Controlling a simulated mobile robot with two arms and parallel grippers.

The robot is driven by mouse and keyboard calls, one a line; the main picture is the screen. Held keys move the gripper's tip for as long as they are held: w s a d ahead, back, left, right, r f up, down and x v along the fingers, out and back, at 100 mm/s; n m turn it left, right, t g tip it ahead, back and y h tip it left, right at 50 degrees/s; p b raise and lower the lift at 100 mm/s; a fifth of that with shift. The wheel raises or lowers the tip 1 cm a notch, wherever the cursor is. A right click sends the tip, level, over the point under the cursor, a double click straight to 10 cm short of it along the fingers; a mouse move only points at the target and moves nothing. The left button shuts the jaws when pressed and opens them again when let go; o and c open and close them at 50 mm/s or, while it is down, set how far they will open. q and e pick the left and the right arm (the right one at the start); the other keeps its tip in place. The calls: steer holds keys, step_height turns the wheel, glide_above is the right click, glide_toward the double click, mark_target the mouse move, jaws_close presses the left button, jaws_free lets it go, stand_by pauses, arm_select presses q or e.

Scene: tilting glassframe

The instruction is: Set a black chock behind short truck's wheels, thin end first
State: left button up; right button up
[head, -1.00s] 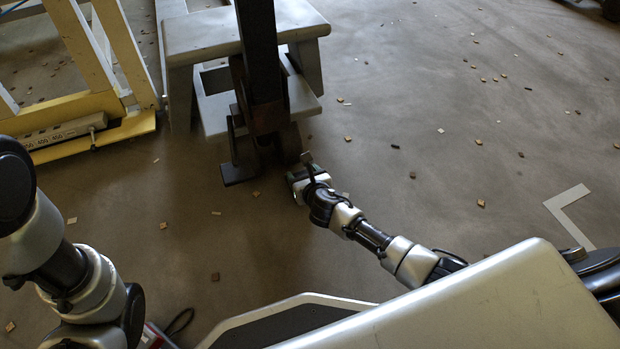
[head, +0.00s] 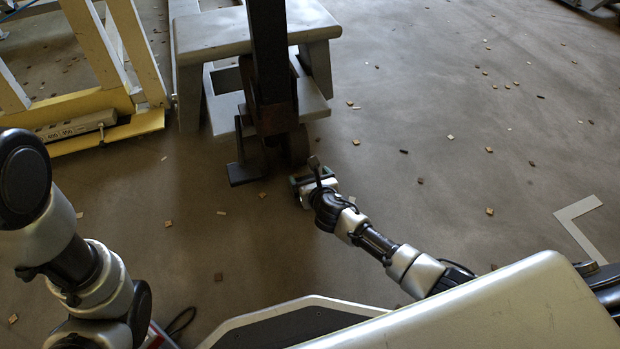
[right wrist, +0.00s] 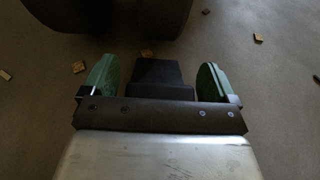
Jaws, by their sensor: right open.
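The black chock (right wrist: 158,74) lies on the floor between my right gripper's two green finger pads in the right wrist view. A strip of floor shows between it and each pad. The right gripper (right wrist: 157,82) is open around it; in the head view, the gripper (head: 315,185) is low at the floor. The dark wheels (right wrist: 110,14) are at the top of the wrist view, a short gap beyond the chock. The short truck (head: 272,100) with its dark upright stands just beyond the gripper in the head view. My left arm shows, but its gripper does not.
A grey step stool (head: 210,36) stands behind the truck. Small chips litter the floor. Open floor lies right, with a pale L-shaped mark (head: 580,208).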

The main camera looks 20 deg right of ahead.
steer(key=p+v, duration=0.6)
steer(key=v, duration=0.5)
steer(key=shift+s+r+p, duration=0.2)
steer(key=shift+s+p, duration=0.15)
steer(key=shift+p, duration=0.05)
